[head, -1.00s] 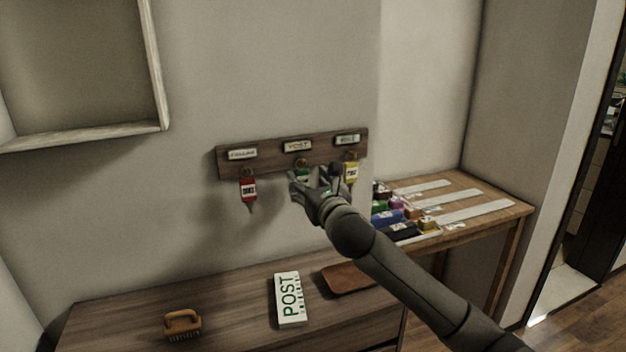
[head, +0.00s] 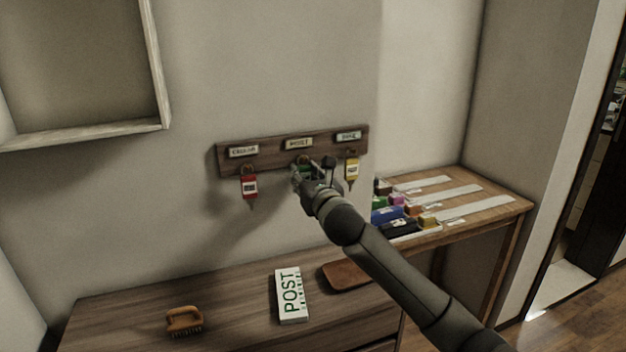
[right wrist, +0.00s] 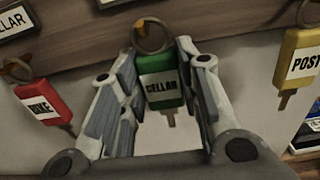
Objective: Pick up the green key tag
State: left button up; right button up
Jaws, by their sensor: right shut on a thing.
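The green key tag (right wrist: 162,92), labelled CELLAR, hangs by its ring from the middle hook of the wooden key rack (head: 228,160), under the plate reading POST. My right gripper (head: 309,172) is at the rack; in the right wrist view its fingers (right wrist: 158,72) stand on both sides of the green tag and are shut on it. The key's tip shows below the tag. In the head view the gripper hides most of the tag. My left gripper is not in view.
A red tag (head: 249,186), labelled BIKE, hangs on the left hook; a yellow tag (head: 351,171), labelled POST, hangs close by on the right. Below, a cabinet bears a brush (head: 184,320), a POST sign (head: 290,295) and a brown tray (head: 347,275). A side table (head: 490,205) holds several coloured items.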

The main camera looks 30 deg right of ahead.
jog(key=shift+s+r, duration=0.1)
jog(key=shift+r, duration=0.7)
jog(key=d+b+v, duration=0.1)
jog(key=b+v, duration=0.4)
jog(key=v, duration=1.3)
jog(key=shift+s, duration=0.25)
jog(key=shift+f, duration=0.15)
